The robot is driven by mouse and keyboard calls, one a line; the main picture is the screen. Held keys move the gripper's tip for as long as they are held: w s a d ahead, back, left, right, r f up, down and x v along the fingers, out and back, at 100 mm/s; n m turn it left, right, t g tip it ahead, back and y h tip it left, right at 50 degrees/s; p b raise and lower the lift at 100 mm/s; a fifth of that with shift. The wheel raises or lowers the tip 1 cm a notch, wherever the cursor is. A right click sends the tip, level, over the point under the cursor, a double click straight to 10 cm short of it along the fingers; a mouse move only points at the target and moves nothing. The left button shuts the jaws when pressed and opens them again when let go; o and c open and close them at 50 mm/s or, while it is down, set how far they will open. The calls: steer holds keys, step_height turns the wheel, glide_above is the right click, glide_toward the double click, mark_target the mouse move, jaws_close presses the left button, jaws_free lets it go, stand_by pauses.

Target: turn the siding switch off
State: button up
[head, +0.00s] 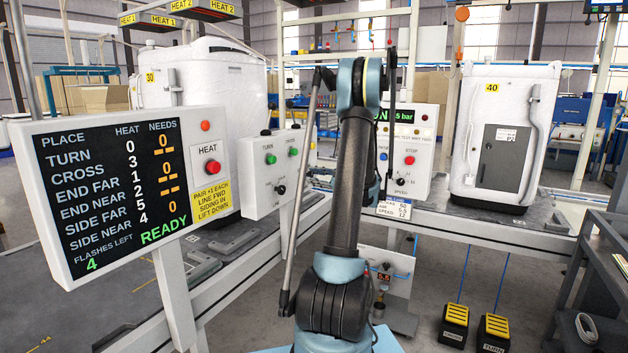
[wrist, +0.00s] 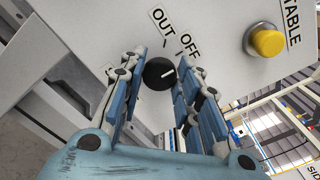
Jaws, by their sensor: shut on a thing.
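In the wrist view, a round black knob (wrist: 155,76) with a white pointer line sits on a pale panel (wrist: 215,25), below the labels OUT (wrist: 163,20) and OFF (wrist: 190,43). The pointer faces right and slightly up, nearer OFF than OUT but not clearly in line with the OFF mark. My gripper (wrist: 163,61) is shut on the knob, with one blue finger on each side. The fingers hide part of the panel, and the knob's own name label cannot be read. In the head view, my arm hides the gripper and this knob.
A yellow button (wrist: 267,43) labelled TABLE is to the right of the knob. In the head view, a status board (head: 120,185) stands at left, a switch box (head: 262,205) beside it. Two floor pedals (head: 454,322) (head: 494,330) are at lower right.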

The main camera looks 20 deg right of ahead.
stand_by(0.4)
steer(key=o, duration=1)
steer(key=shift+o, duration=0.2)
steer(key=v, duration=1.2)
steer(key=shift+w, duration=0.1)
